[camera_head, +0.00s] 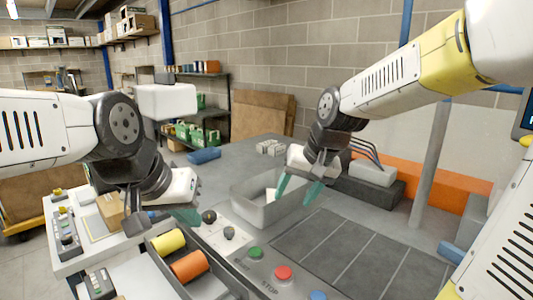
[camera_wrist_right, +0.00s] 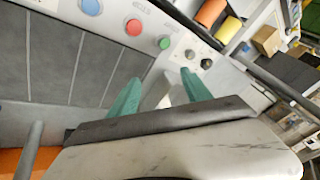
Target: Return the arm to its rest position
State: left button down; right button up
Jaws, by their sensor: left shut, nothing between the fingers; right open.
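My right gripper (camera_head: 298,189) hangs from the arm that comes in from the upper right. Its two green fingers are apart and empty, above the right part of a grey open bin (camera_head: 250,210). It also shows in the right wrist view (camera_wrist_right: 158,92), fingers spread. My left gripper (camera_head: 187,215) is low at the left, its green fingertips together, beside the tray with the rolls. Its wrist hides part of the bench behind it.
A yellow roll (camera_head: 167,242) and an orange roll (camera_head: 188,266) lie in a dark tray. Green (camera_head: 255,252), red (camera_head: 283,272) and blue (camera_head: 318,295) buttons line the panel front. A small cardboard box (camera_head: 110,211) sits left. A grey post (camera_head: 430,165) stands right.

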jog(key=s+d+r+t, duration=0.1)
jog(key=s+d, duration=0.2)
jog(key=s, duration=0.3)
jog(key=s+d+r+n+t+h, duration=0.1)
jog(key=s+d, duration=0.3)
jog(key=s, duration=0.3)
jog(key=shift+s+d+r, duration=0.25)
jog(key=shift+s+r, duration=0.05)
jog(key=shift+r, duration=0.05)
